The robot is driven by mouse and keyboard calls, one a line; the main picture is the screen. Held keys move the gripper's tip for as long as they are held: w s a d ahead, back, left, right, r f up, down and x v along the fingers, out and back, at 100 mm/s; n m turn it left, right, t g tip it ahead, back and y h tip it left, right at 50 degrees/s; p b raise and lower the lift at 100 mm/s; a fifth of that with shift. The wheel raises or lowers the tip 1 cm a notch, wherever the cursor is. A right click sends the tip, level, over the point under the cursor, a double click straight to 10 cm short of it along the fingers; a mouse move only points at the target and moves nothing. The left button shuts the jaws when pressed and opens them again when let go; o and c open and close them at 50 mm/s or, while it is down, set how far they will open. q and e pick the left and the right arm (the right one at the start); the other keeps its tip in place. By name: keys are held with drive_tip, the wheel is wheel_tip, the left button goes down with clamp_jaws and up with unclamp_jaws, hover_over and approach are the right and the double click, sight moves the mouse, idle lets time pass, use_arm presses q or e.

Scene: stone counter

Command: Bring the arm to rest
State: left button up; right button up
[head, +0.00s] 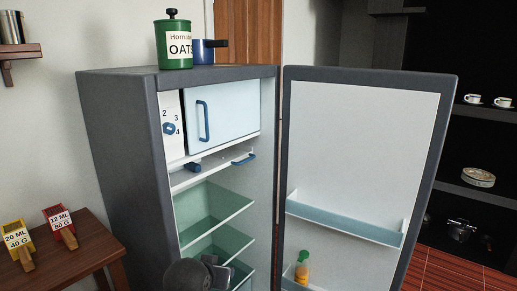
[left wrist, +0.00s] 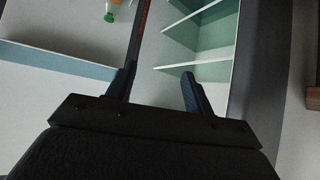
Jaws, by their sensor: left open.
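My left gripper (head: 217,268) shows at the bottom of the head view, in front of the lower part of the open fridge (head: 118,150). In the left wrist view its two fingers (left wrist: 158,88) stand apart with nothing between them. The fridge's green shelves (left wrist: 205,38) lie beyond the fingertips. I cannot tell how close the gripper is to the shelves. My right gripper is in neither view.
The fridge door (head: 365,150) stands wide open to the right, with a bottle (head: 302,268) in its lower bin. A green oats canister (head: 174,42) and a blue pot (head: 204,52) stand on top. A wooden table (head: 75,250) with two scoops is at left.

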use_arm(q)
drive_tip(key=s+a+f+g, duration=0.2)
drive_tip(key=s+f+g, duration=0.1)
drive_tip(key=s+f, duration=1.1)
drive_tip(key=s+a+f+g, duration=0.2)
drive_tip(key=s+f+g, duration=0.2)
drive_tip(key=s+f, duration=1)
drive_tip(key=s, duration=0.4)
drive_tip(key=shift+s+g, duration=0.3)
